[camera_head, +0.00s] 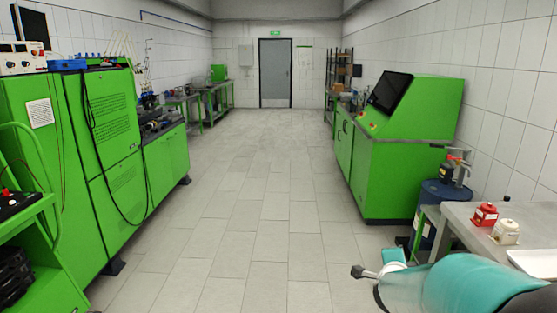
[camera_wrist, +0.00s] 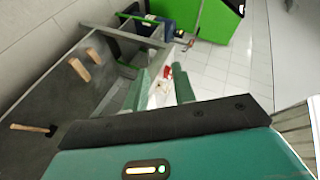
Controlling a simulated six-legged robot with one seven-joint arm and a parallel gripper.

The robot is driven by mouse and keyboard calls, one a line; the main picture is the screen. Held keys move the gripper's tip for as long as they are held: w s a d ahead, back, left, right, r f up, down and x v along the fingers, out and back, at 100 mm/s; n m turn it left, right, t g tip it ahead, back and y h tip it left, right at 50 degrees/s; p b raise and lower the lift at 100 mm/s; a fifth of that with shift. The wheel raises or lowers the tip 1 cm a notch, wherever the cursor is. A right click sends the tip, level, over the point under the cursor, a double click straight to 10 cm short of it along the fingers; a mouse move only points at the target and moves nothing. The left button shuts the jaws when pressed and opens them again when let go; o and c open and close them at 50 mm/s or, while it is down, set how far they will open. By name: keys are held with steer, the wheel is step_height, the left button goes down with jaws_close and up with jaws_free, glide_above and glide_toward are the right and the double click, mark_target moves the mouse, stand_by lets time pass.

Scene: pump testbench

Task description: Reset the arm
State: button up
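My gripper (camera_wrist: 163,85) shows in the wrist view as two green fingers standing apart, with a clear gap between them. No held object shows between the fingers; a small red item (camera_wrist: 168,72) and a white item (camera_wrist: 160,89) show beyond the gap. In the head view my teal arm (camera_head: 455,287) reaches in at the lower right, beside the grey table (camera_head: 465,217). I cannot make out the fingers clearly in the head view.
A red device (camera_head: 485,214) and a cream device (camera_head: 505,231) stand on the table. A blue barrel (camera_head: 447,198) stands behind it. Green machines (camera_head: 105,130) line the left; a green console (camera_head: 415,165) stands right. The tiled middle aisle (camera_head: 262,190) is clear. A hammer (camera_wrist: 35,128) lies on a grey surface.

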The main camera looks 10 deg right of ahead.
steer(key=s+a+r+n+g+y, duration=0.1)
steer(key=s+a+r+n+y, duration=0.1)
steer(key=s+a+n+y, duration=0.2)
steer(key=s+a+r+n+g+y, duration=0.1)
steer(key=s+a+r+n+y, duration=0.2)
steer(key=s+a+n, duration=0.6)
steer(key=a+n, duration=0.2)
steer(key=a, duration=0.4)
steer(key=shift+s+a+r+g+y, duration=0.15)
steer(key=shift+s+a+g+y, duration=0.15)
steer(key=shift+s+y, duration=0.1)
steer(key=s+n+g, duration=0.1)
steer(key=s, duration=0.2)
steer(key=s+a+n+g, duration=0.1)
steer(key=s+n, duration=0.1)
steer(key=s, duration=0.1)
steer(key=s+n, duration=0.2)
steer(key=s, duration=0.2)
steer(key=shift+a+f+g, duration=0.2)
steer(key=shift+a+g, duration=0.05)
steer(key=shift+g, duration=0.15)
steer(key=shift+c, duration=0.9)
steer(key=shift+s+h, duration=0.25)
steer(key=shift+h, duration=0.05)
jaws_close()
